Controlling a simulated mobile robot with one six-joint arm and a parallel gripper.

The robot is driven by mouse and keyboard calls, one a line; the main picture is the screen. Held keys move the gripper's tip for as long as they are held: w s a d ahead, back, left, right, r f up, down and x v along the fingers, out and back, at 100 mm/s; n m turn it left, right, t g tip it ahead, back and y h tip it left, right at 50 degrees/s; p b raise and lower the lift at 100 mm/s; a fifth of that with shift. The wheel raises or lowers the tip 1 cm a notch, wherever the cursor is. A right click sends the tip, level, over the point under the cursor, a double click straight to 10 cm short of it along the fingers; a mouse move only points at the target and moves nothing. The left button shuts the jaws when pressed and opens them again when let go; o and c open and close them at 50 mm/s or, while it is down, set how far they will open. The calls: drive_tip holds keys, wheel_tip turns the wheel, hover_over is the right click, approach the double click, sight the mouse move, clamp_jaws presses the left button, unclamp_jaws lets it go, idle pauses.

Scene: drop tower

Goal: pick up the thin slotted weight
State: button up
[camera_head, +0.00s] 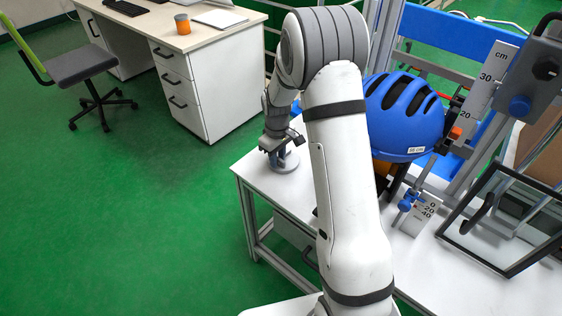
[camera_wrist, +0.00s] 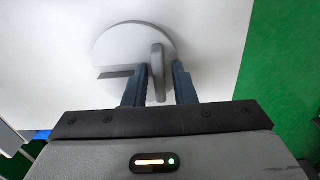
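The slotted weight (camera_wrist: 118,50) is a light grey disc lying flat on the white table, with a dark slot on its left side and an upright grey grip (camera_wrist: 157,58) near its middle. In the head view, the weight (camera_head: 289,165) is at the table's far left corner, partly hidden by my arm. My gripper (camera_wrist: 161,66) points down over it, with one dark finger on each side of the grip. A gap shows at the right finger; whether the left finger touches is unclear. My gripper also shows in the head view (camera_head: 278,157).
The white table (camera_head: 262,178) ends close to the left of the weight, with green floor beyond. A blue helmet (camera_head: 404,115) hangs on the drop tower to the right. A black-framed panel (camera_head: 508,218) stands further right. A desk (camera_head: 185,45) is behind.

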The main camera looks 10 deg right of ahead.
clamp_jaws()
idle(1.1)
